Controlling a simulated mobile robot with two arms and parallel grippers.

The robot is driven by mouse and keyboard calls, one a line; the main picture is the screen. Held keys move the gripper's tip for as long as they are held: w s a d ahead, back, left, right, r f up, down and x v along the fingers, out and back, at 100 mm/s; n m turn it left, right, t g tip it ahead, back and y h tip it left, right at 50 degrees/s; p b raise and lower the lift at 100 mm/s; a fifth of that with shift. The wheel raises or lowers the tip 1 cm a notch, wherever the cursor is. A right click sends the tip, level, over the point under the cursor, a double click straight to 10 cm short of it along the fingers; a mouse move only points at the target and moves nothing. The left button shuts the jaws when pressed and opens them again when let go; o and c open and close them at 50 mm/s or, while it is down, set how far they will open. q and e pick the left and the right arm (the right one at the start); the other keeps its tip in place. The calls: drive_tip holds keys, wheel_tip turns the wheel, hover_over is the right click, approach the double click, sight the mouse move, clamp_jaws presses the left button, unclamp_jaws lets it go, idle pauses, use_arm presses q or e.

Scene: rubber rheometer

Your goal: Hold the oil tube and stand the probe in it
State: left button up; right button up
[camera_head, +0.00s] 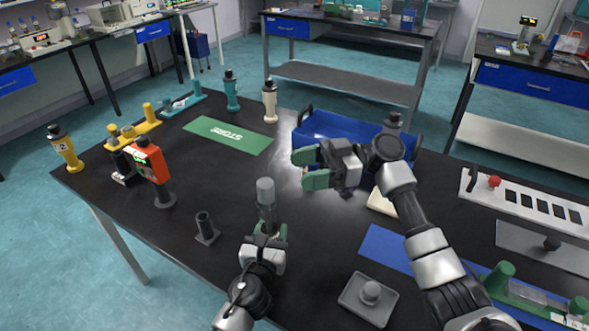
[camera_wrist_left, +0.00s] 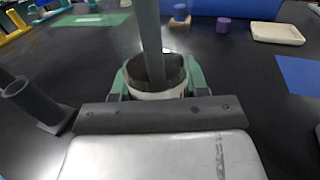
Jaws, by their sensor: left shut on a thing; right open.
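My left gripper (camera_head: 266,234) is shut on the oil tube (camera_wrist_left: 157,92), a short pale cup with a dark inside, held between its green fingers above the table. The probe (camera_head: 265,190), a grey rod with a thicker top, stands roughly upright over the left gripper. In the left wrist view the grey rod (camera_wrist_left: 150,38) goes down into the tube's mouth; its lower end is hidden. My right gripper (camera_head: 308,170) is open, with green fingertips apart and nothing between them. It is up and to the right of the probe, not touching it.
A dark empty-looking holder (camera_head: 206,227) on a square base stands left of the left gripper. An orange handheld device (camera_head: 150,160) and a yellow rack (camera_head: 125,138) are further left. A blue bin (camera_head: 330,127) is behind the right gripper.

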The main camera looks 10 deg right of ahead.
idle(0.3)
use_arm(q)
drive_tip(key=o, duration=1.1)
drive_tip(key=shift+c, duration=0.2)
